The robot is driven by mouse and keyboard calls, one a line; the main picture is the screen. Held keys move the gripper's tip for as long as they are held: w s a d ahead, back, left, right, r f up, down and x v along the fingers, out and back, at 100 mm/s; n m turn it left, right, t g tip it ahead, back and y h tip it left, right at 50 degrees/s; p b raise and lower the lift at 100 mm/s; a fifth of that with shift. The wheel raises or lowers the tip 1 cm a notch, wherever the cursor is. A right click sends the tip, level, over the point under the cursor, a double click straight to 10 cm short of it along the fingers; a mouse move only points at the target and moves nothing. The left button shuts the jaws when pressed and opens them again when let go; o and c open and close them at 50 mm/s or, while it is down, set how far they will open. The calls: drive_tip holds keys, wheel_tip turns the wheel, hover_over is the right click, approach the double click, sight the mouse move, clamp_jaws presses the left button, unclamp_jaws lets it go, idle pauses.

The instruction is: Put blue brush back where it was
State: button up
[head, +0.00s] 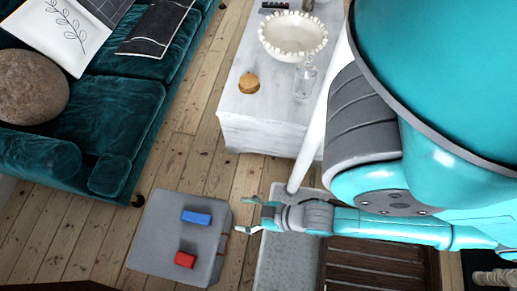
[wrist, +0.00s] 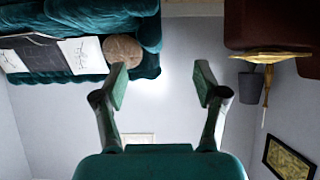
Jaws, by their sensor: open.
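A blue block-like thing, apparently the blue brush (head: 196,217), lies on top of the grey low block (head: 150,240) in the head view. A red block-like thing (head: 185,259) lies on the same top, nearer the front edge. My gripper (head: 246,215) is to the right of the grey block, apart from the brush, with its fingers spread. In the wrist view my gripper (wrist: 160,80) is open with nothing between its fingers. The brush does not show in the wrist view.
A teal sofa (head: 115,105) with a round cushion (head: 32,87) stands at the left. A whitish table (head: 240,110) holds a beaded bowl (head: 292,38), a clear glass bottle (head: 304,80) and a small orange-brown thing (head: 249,83). Bare floorboards (head: 190,160) lie between sofa and table.

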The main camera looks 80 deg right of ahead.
drive_tip(key=s+r+t, duration=0.3)
drive_tip(key=s+r, duration=0.1)
drive_tip(key=r, duration=1)
drive_tip(key=shift+r, duration=0.2)
